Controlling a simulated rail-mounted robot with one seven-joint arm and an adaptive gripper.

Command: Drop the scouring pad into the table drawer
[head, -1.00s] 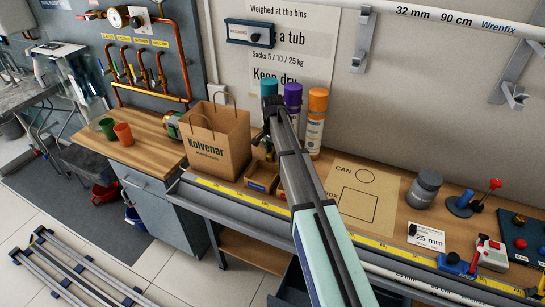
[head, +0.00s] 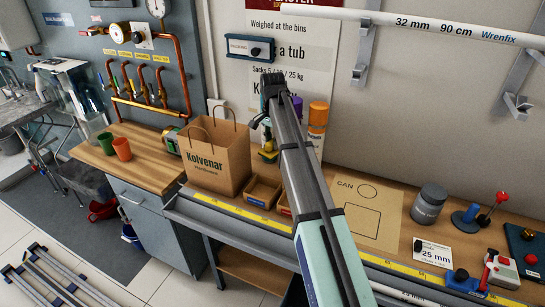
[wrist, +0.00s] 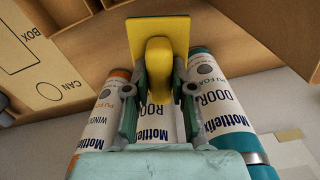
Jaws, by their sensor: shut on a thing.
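The scouring pad (wrist: 176,38), a yellow flat plate with a rounded yellow grip, is between the fingers of my gripper (wrist: 158,92) in the wrist view. My gripper is shut on the grip. In the head view, the yellow pad (head: 268,156) hangs under my wrist, in front of the spray cans and right of the paper bag.
Purple and orange cans (head: 317,125) stand behind my arm. The paper bag (head: 217,158) and a small wooden tray (head: 262,191) are close by on the left. A grey jar (head: 429,204) and a marked board (head: 368,210) are on the right. A yellow ruler strip (head: 240,213) runs along the front edge.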

